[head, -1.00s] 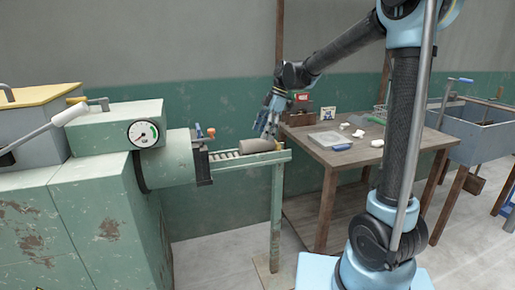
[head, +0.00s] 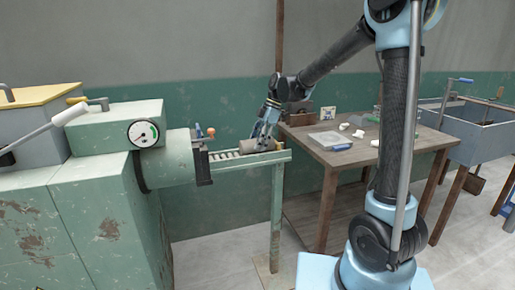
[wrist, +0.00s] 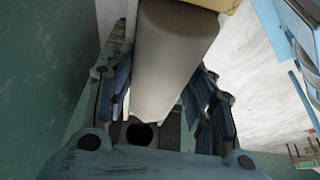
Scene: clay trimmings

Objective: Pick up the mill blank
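The mill blank, a grey-brown clay cylinder (head: 247,146), lies on its side on the roller rack (head: 226,161) in front of the mill's mouth. My gripper (head: 264,142) is at the blank's right end, pointing down, and partly covers that end. In the wrist view the blank (wrist: 174,55) runs down the middle between the two blue fingers of my gripper (wrist: 160,95). One finger is on each side. The fingers are spread, with narrow gaps to the blank; firm contact is not visible.
The green mill (head: 112,190) with its gauge stands at left. A blue-handled and a red-topped part (head: 204,136) rise by the mill's mouth. A wooden table (head: 345,157) at right holds a clear-lidded box (head: 330,140) and white lumps. A grey sink (head: 470,130) stands beyond.

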